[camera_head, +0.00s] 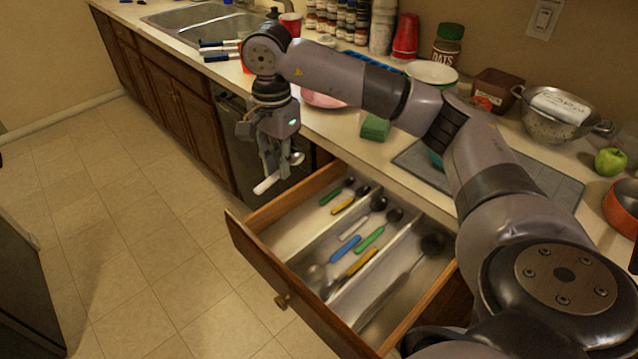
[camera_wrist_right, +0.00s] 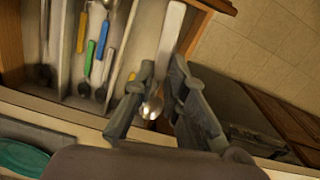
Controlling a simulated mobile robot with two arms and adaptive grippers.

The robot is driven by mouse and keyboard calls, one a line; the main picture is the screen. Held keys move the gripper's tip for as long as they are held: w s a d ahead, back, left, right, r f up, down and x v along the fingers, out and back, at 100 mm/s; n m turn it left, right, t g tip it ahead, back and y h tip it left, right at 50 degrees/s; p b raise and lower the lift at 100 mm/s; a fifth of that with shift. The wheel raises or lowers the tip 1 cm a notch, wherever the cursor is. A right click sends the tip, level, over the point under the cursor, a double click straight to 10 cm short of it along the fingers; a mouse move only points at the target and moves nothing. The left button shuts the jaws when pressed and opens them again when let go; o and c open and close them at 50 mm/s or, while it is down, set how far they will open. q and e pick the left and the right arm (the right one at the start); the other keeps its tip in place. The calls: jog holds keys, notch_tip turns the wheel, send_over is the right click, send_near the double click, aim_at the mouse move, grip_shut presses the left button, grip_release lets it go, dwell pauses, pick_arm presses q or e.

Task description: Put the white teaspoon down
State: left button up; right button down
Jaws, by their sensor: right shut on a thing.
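The white teaspoon is in my right gripper (camera_head: 274,168). Its white handle (camera_head: 265,185) sticks out to the lower left and its metal bowl (camera_head: 297,158) to the right. In the right wrist view the handle (camera_wrist_right: 171,38) runs up from the fingers (camera_wrist_right: 151,122), with the bowl (camera_wrist_right: 152,106) between them. The gripper is shut on the spoon, in the air beyond the far left corner of the open drawer (camera_head: 262,263). The drawer has dividers, with several coloured-handled utensils in the left and middle compartments. My left gripper is out of view.
A large metal serving utensil (camera_head: 433,245) lies in the right compartment. The counter above holds a green sponge (camera_head: 375,127), a grey mat (camera_head: 540,178), a colander (camera_head: 560,116) and a sink (camera_head: 200,18). The tiled floor (camera_head: 130,230) left of the drawer is clear.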

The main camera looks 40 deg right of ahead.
jog(key=w+d+f+m+b, duration=0.2)
jog(key=d+m, duration=0.1)
jog(key=m, duration=0.3)
send_over(295, 224)
notch_tip(295, 224, down, 15)
jog(key=shift+r, duration=0.15)
notch_tip(295, 224, down, 5)
jog(key=shift+r+p, duration=0.1)
jog(key=shift+p, duration=0.3)
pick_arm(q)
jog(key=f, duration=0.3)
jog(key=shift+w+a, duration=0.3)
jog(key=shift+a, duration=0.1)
